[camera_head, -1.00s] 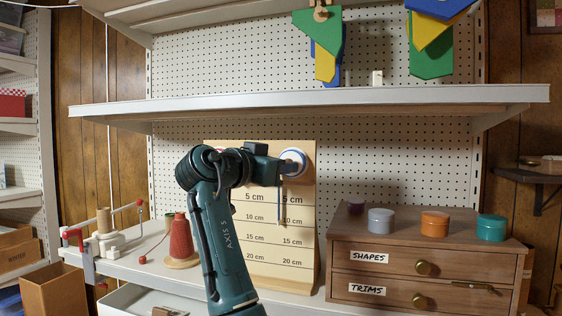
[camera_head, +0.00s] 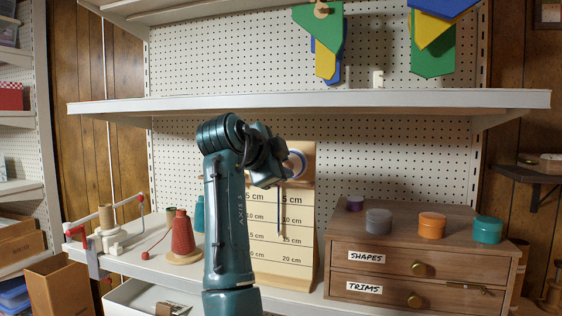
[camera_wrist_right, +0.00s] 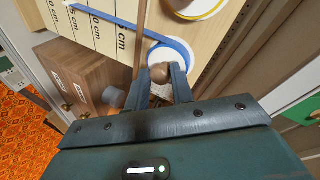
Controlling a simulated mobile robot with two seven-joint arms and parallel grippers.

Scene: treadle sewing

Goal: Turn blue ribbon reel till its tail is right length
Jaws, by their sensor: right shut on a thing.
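The blue ribbon reel (camera_head: 297,163) is mounted near the top of a wooden board with cm marks (camera_head: 296,268). In the right wrist view the reel (camera_wrist_right: 181,46) shows a blue rim and a wooden knob (camera_wrist_right: 160,72). My right gripper (camera_wrist_right: 162,77) is shut on that knob, its fingers on either side. In the head view the gripper's body hides part of the reel and board. The blue tail (camera_head: 280,212) hangs down the right-hand scale and ends at about the 15 cm mark. My left gripper is not in view.
A second reel with a yellow rim (camera_wrist_right: 196,8) sits beside the blue one. A wooden drawer cabinet (camera_head: 398,262) with several round tubs stands to the right. A red thread cone (camera_head: 182,236) stands to the left. A white shelf (camera_head: 320,102) runs overhead.

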